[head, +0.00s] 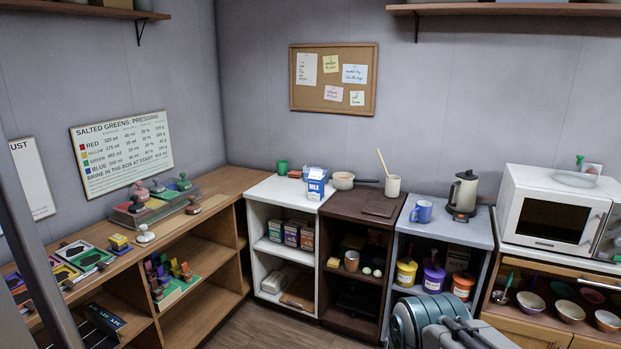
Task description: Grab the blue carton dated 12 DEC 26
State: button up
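A blue and white carton marked MILK (316,185) stands upright on top of the white cabinet (266,190), near its right edge. No date can be read on it at this size. Something blue and white shows just behind it, partly hidden, and I cannot tell what it is. Parts of my own arm show at the bottom right, well in front of the cabinets. I cannot make out my gripper's fingertips in this view.
A green cup (282,167) stands left of the carton, and a pan (343,181) and a cream pot (392,187) stand to its right. Small boxes (291,234) fill the shelf below. A dark board (380,208) lies on the brown cabinet. Open floor (262,327) shows in front.

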aim_at(316, 179)
jog(key=u, duration=0.1)
jog(key=i, duration=1.2)
jog(key=u, duration=0.8)
jog(key=i, duration=1.55)
jog(key=z, duration=0.8)
jog(key=i, duration=1)
jog(key=z, duration=0.55)
